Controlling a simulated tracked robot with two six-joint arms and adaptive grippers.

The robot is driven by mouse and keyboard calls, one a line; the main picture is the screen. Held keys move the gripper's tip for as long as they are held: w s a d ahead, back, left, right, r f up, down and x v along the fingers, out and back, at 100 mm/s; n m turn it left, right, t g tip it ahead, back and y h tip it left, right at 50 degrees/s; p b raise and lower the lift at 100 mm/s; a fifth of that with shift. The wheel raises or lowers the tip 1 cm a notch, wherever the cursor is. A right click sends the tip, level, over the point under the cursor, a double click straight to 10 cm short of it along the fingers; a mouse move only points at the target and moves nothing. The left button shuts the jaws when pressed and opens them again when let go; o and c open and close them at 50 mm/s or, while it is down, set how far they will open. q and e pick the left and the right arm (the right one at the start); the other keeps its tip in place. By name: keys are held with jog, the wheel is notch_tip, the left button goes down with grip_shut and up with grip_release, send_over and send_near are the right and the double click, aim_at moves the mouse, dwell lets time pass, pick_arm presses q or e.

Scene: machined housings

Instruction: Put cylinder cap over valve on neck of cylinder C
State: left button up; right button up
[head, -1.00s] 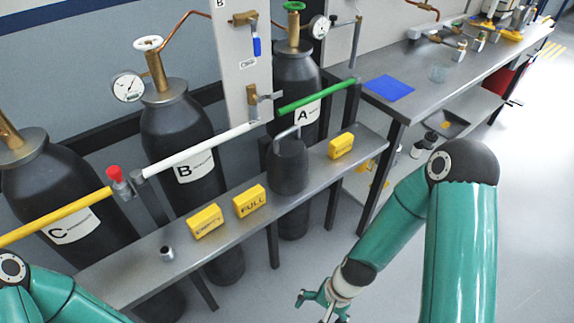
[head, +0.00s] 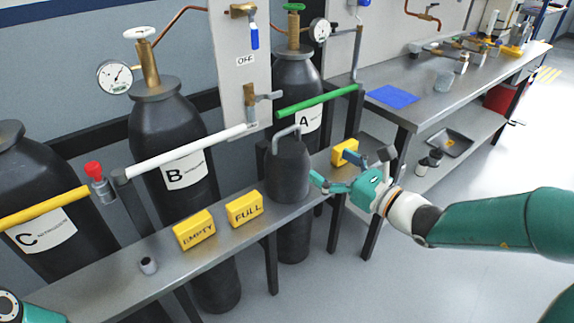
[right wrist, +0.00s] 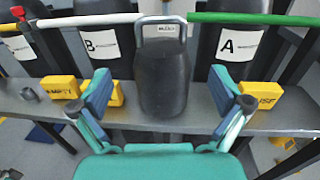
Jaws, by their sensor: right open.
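The cylinder cap (head: 289,172), a dark grey dome with a light grey loop handle, stands upright on the metal shelf (head: 215,243). It also shows in the right wrist view (right wrist: 162,82), between my right fingers in the picture. My right gripper (head: 350,168) is open and empty, just right of the cap; its fingers (right wrist: 160,76) point toward it. I cannot tell if they touch it. Cylinder C (head: 65,210), dark with a white label, stands at the far left behind a yellow bar. Its valve does not show in the head view. My left gripper is out of view.
Yellow EMPTY (head: 195,230) and FULL (head: 244,209) blocks, a third yellow block (head: 344,151) and a small grey cup (head: 148,265) sit on the shelf. Yellow, white (head: 185,152) and green (head: 317,101) bars cross the cylinders. Cylinder B (head: 170,125) has a gauge and valve.

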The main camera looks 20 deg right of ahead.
send_near(287, 144)
jog(key=w+a+r, duration=0.2)
jog(key=w, duration=0.2)
jog(key=shift+p+x, duration=0.65)
jog(key=shift+x, duration=2.1)
jog(key=shift+c, duration=0.2)
jog(key=c, duration=1.3)
jog(key=shift+r, duration=0.1)
jog(key=shift+c, duration=0.8)
